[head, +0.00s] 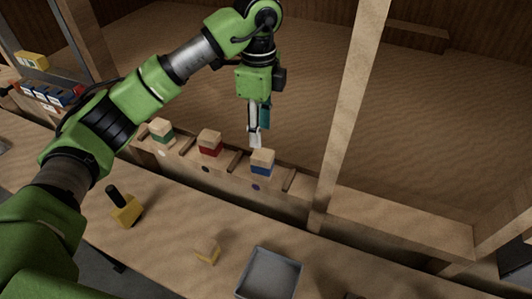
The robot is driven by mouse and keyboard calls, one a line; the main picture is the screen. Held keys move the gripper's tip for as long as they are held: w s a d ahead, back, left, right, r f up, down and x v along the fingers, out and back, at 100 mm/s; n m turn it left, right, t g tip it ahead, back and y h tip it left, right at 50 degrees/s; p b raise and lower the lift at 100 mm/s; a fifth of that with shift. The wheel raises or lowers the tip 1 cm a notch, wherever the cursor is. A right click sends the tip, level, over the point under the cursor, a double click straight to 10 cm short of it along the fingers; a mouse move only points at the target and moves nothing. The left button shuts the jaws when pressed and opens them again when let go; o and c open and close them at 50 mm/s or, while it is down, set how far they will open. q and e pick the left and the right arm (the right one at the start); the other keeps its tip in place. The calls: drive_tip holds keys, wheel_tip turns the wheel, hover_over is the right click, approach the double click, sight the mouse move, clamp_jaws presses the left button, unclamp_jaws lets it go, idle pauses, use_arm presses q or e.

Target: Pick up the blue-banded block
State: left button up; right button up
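The blue-banded block (262,163) is a light wooden block with a blue band. It stands at the right end of a row on a wooden rack (205,167), with a blue dot on the rack's front below it. A red-banded block (210,143) and a green-banded block (161,130) stand to its left. My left gripper (255,142) points down just above and behind the blue-banded block. It looks empty, but I cannot tell how far its fingers are apart or whether they touch the block. My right gripper is not in view.
On the counter in front lie a yellow block with a black handle (126,208), a small wooden block (207,251) and a grey tray (248,287). Coloured boxes (52,95) stand at far left.

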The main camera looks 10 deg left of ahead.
sight(261, 152)
use_arm(q)
drive_tip(key=shift+w+a+f, duration=0.1)
drive_tip(key=shift+w+f, duration=0.55)
drive_tip(key=f, duration=0.1)
drive_tip(key=s+f+p, duration=0.1)
drive_tip(key=shift+f, duration=0.3)
drive_tip(key=f+p, duration=0.1)
drive_tip(key=f, duration=0.3)
drive_tip(key=shift+s+f, duration=0.15)
drive_tip(key=shift+s, duration=0.05)
drive_tip(key=shift+w+f, duration=0.1)
drive_tip(key=shift+f, duration=0.15)
drive_tip(key=f+p, duration=0.1)
drive_tip(key=f, duration=0.1)
drive_tip(key=f+p, duration=0.1)
drive_tip(key=f, duration=0.1)
drive_tip(key=shift+s+d+f+p, duration=0.1)
drive_tip(key=shift+s+d+p, duration=0.2)
drive_tip(key=shift+d+p, duration=0.05)
drive_tip(key=shift+f, duration=0.25)
drive_tip(key=shift+w, duration=0.15)
drive_tip(key=c, duration=0.9)
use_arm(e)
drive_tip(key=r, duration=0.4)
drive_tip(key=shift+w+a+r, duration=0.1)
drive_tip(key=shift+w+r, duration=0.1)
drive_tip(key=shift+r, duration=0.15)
